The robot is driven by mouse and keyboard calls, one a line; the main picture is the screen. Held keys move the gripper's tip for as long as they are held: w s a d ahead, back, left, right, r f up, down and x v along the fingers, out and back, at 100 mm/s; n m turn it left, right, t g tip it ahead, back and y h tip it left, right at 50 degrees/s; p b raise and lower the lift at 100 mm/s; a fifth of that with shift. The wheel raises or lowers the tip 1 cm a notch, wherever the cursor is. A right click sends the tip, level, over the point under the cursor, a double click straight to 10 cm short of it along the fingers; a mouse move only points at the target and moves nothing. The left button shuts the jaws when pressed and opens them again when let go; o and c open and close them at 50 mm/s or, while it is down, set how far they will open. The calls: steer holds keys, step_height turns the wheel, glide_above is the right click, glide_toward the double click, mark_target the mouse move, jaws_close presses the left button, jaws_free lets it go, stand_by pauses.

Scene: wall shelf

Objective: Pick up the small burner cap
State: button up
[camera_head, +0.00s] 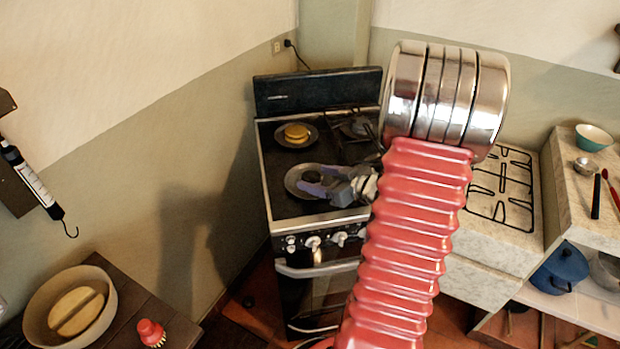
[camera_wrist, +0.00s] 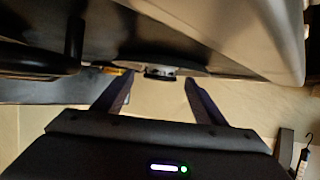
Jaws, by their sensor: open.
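The small burner cap (camera_head: 312,177) is a dark round piece on the front left burner plate (camera_head: 293,182) of the black stove. My gripper (camera_head: 316,179) is low over that plate, reaching in from the right, with its two purplish fingers apart on either side of the cap. In the wrist view a small dark round piece (camera_wrist: 160,72), which looks like the cap, is between the fingertips of my open gripper (camera_wrist: 159,78). I see gaps beside it. Whether a finger touches it, I cannot tell.
A yellow round piece (camera_head: 296,132) sits on the back left burner. A black pan support (camera_head: 352,128) covers the right burners. The stove's raised back panel (camera_head: 318,91) stands behind. A marble counter with a hob (camera_head: 500,190) is at right.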

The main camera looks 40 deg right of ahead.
steer(key=shift+c, duration=0.2)
steer(key=c, duration=1.1)
steer(key=shift+r, duration=0.1)
step_height(320, 180, up, 10)
stand_by(0.5)
stand_by(0.4)
